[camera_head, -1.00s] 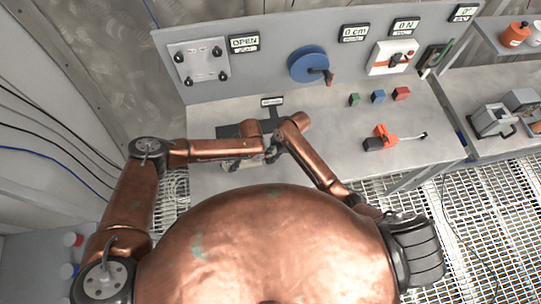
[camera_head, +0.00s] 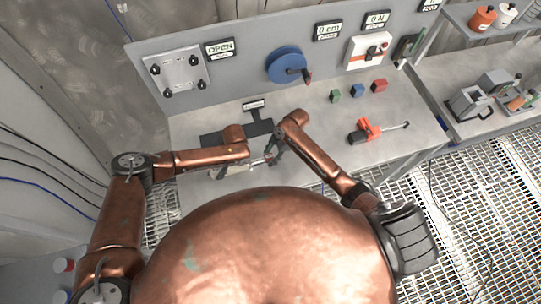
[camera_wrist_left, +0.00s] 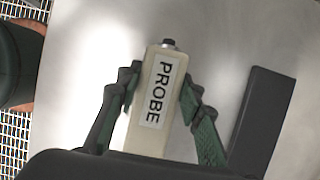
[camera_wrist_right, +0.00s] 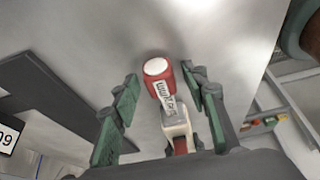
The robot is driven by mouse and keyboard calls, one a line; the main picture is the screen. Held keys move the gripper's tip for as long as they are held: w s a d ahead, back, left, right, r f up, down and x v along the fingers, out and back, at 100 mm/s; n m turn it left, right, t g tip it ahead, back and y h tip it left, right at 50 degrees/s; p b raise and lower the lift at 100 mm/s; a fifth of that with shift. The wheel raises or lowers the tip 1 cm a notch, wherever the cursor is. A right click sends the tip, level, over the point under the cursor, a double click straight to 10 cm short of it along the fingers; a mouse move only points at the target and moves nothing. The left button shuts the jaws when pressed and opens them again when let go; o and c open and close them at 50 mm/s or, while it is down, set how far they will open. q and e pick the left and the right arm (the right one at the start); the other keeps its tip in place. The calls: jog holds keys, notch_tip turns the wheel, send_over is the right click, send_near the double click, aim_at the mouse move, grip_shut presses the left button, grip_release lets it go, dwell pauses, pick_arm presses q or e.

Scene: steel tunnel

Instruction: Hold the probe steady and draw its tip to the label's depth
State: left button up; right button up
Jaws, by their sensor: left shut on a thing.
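The probe (camera_wrist_left: 148,112) has a pale body marked PROBE and sits between the fingers of my left gripper (camera_wrist_left: 158,78), which is shut on it. In the head view the probe (camera_head: 234,170) is held over the bench's front edge. In the right wrist view a red end with a white face (camera_wrist_right: 158,68) and a small printed strip (camera_wrist_right: 166,97) shows on the pale body. My right gripper (camera_wrist_right: 160,74) is open, its fingers on either side of that red end, with a gap at the left finger. A small label (camera_head: 253,104) stands behind on the bench; its text is unreadable.
A dark flat fixture (camera_head: 232,134) lies on the bench (camera_head: 310,110) behind the grippers. An orange tool (camera_head: 368,129) lies to the right. Green, blue and red blocks (camera_head: 357,90) stand near the panel (camera_head: 240,75). A display (camera_head: 328,30) reads 0 cm.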

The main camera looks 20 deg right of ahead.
pick_arm(q)
jog(key=shift+d, duration=0.1)
pick_arm(e)
jog(key=v, duration=1.2)
pick_arm(q)
jog(key=o, duration=1.4)
jog(key=shift+r, duration=0.1)
